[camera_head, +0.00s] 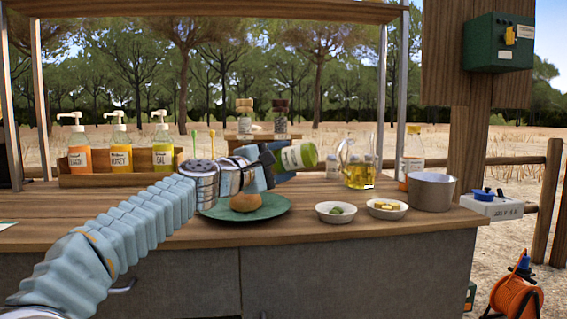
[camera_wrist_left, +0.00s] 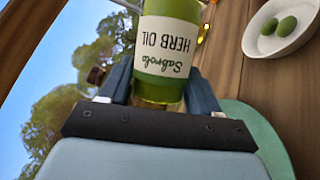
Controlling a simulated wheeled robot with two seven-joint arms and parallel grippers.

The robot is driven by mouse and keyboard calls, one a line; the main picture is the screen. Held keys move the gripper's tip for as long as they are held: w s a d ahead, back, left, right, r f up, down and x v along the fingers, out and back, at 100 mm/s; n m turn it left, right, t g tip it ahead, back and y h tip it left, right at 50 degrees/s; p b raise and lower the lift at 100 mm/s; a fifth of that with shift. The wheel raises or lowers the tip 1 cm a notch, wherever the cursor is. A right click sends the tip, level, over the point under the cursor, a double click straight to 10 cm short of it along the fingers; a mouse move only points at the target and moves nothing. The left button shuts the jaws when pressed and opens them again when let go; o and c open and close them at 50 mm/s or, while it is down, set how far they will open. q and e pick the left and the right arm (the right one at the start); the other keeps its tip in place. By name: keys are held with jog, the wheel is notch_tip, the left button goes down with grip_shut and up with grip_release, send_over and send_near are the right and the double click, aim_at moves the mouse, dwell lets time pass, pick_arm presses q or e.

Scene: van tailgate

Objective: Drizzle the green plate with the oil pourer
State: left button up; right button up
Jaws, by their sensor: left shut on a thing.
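My left gripper (camera_head: 268,166) is shut on the oil pourer (camera_head: 299,156), a green bottle with a white label. The pourer is held tilted, almost lying on its side, above the right part of the green plate (camera_head: 272,208). In the left wrist view, the pourer (camera_wrist_left: 166,40) sits between the two fingers and its "Herb Oil" label reads upside down. The plate's rim (camera_wrist_left: 262,135) shows at lower right there. A round brown bun (camera_head: 245,203) lies on the plate, partly behind my arm. The pourer's spout is not clear, and no oil stream shows. My right gripper is out of view.
Right of the plate stand a bowl with green olives (camera_head: 336,212), a bowl with yellow pieces (camera_head: 387,209), a glass oil jug (camera_head: 358,173) and a metal pot (camera_head: 431,190). A wooden caddy with pump bottles (camera_head: 115,180) stands at back left. The front counter edge is clear.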

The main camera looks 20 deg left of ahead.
pick_arm(q)
jog(key=shift+d, duration=0.2)
jog(key=shift+s+d, duration=0.15)
jog(key=shift+d, duration=0.2)
jog(key=shift+w+r, duration=0.1)
jog(key=shift+w, duration=0.1)
jog(key=shift+w+d, duration=0.15)
jog(key=shift+w, duration=0.2)
jog(key=shift+s+a, duration=0.1)
jog(key=shift+a, duration=0.1)
jog(key=shift+s+a, duration=0.1)
jog(key=shift+a, duration=0.05)
